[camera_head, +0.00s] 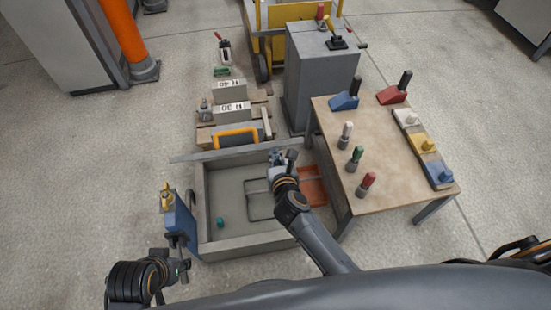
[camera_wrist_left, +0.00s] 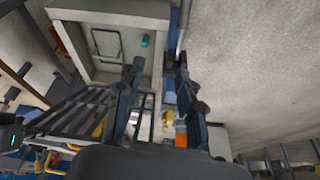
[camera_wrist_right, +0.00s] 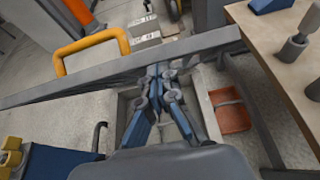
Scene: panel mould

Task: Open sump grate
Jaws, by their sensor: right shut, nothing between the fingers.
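A thin dark rectangular outline (camera_head: 250,205) lies on the floor of the grey open mould box (camera_head: 250,243). It may be the sump grate; I cannot make out bars. It also shows in the left wrist view (camera_wrist_left: 121,42). My right gripper (camera_head: 283,157) is shut and empty at the box's back right, near the long grey bar (camera_head: 218,151) across the back. In the right wrist view its fingertips (camera_wrist_right: 158,72) overlap the bar; contact cannot be told. My left gripper (camera_wrist_left: 160,65) is open and empty, low by the box's front left corner.
A teal piece (camera_head: 220,222) sits inside the box. A blue panel with a yellow fitting (camera_head: 167,195) stands at its left. An orange tray (camera_head: 313,186) lies at right, beside the wooden table (camera_head: 385,160). An orange handle (camera_head: 237,136) and numbered blocks (camera_head: 229,88) are behind the bar.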

